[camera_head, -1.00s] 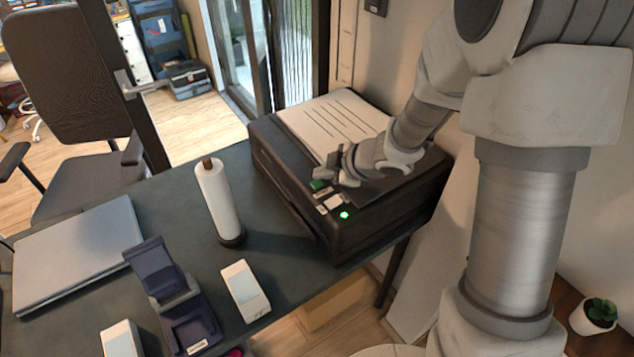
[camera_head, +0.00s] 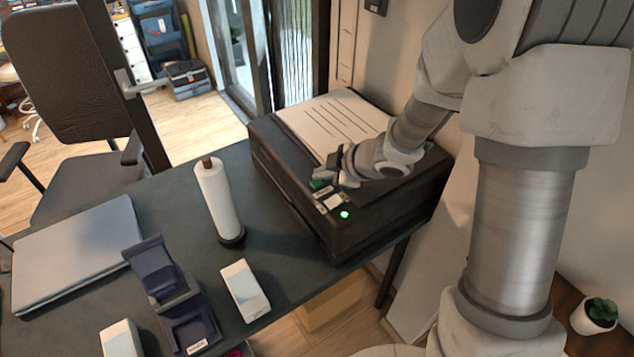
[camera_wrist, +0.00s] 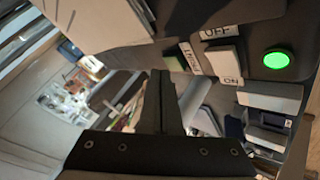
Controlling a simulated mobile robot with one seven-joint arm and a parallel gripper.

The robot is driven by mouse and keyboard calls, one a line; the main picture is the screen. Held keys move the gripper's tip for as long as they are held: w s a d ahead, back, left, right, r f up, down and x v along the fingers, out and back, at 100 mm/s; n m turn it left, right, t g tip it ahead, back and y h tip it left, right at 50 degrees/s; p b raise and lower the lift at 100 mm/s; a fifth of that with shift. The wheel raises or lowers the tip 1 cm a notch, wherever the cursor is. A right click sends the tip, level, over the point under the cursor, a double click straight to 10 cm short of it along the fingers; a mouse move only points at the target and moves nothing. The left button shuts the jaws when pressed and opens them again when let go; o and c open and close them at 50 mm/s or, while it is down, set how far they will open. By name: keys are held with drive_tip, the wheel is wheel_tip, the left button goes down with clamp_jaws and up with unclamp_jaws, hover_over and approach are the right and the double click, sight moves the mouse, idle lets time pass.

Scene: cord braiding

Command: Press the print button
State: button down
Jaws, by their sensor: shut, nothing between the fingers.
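The black printer (camera_head: 395,218) stands on the dark desk, with a lined sheet on its top. On its control panel are a small green print button (camera_head: 317,184), a white on/off switch (camera_head: 333,201) and a lit green light (camera_head: 344,214). The wrist view shows the print label (camera_wrist: 190,58) beside the green print button (camera_wrist: 171,48), the switch (camera_wrist: 222,60) and the light (camera_wrist: 276,60). My gripper (camera_head: 338,165) is shut and empty, close by the print button. In the wrist view its fingertips (camera_wrist: 161,76) appear just below the button; I cannot tell whether they touch it.
A white roll on a stand (camera_head: 218,200), a closed laptop (camera_head: 78,252), a dark blue device (camera_head: 178,300) and a white box (camera_head: 244,290) are on the desk (camera_head: 275,260). A chair (camera_head: 75,110) stands behind it. Air above the desk left of the printer is mostly clear.

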sight(322, 184)
drive_tip(key=shift+f, duration=0.25)
drive_tip(key=shift+f+b, duration=0.35)
idle(0.6)
drive_tip(key=shift+r, duration=0.1)
drive_tip(key=shift+r+p, duration=0.7)
drive_tip(key=shift+p, duration=0.2)
wheel_tip(322, 184, up, 5)
drive_tip(key=p, duration=0.5)
idle(0.6)
